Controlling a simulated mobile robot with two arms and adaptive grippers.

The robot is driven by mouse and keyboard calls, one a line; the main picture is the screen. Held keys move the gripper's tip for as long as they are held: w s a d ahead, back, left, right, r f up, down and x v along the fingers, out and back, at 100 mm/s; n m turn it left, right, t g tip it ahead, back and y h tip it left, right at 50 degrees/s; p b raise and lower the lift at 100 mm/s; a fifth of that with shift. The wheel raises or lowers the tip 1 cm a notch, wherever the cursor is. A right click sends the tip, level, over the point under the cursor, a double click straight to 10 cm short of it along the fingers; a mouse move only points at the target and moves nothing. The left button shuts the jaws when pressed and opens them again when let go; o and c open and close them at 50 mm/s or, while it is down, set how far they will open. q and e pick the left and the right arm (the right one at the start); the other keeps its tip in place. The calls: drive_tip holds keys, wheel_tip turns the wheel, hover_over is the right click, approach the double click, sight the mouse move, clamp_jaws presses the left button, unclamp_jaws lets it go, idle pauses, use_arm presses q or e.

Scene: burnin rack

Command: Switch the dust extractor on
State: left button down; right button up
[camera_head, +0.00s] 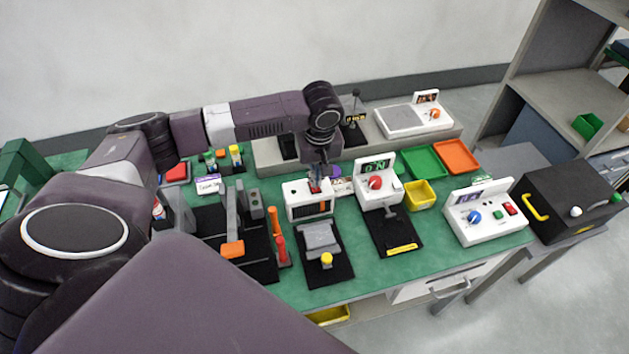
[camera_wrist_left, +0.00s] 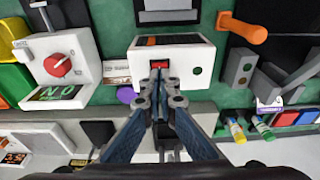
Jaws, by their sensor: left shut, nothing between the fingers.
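A white box (camera_head: 298,209) with a dark front panel stands in the middle of the green bench, and it also shows in the wrist view (camera_wrist_left: 192,62). A red switch (camera_wrist_left: 159,67) sits on its top face. No label naming a dust extractor is readable on it. My left gripper (camera_head: 317,186) comes down over this box, shut and empty. In the wrist view its fingertips (camera_wrist_left: 159,76) are together at the edge of the red switch and partly cover it. I cannot tell whether they touch it. The switch's position is unclear. My right gripper is not in view.
A white unit with a red knob (camera_head: 376,183) and green-lettered display stands right of the box. A grey clamp-like fixture (camera_head: 320,236) is in front. Orange-handled tools (camera_head: 232,249) stand left. A yellow bin (camera_head: 420,196) and a white control panel (camera_head: 484,213) are farther right.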

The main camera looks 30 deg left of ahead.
sight(316, 189)
use_arm(q)
drive_tip(key=shift+f, duration=1)
idle(0.3)
wheel_tip(316, 189, up, 7)
drive_tip(key=p, duration=0.8)
drive_tip(key=shift+r+p, duration=0.1)
drive_tip(key=shift+p, duration=0.25)
idle(0.3)
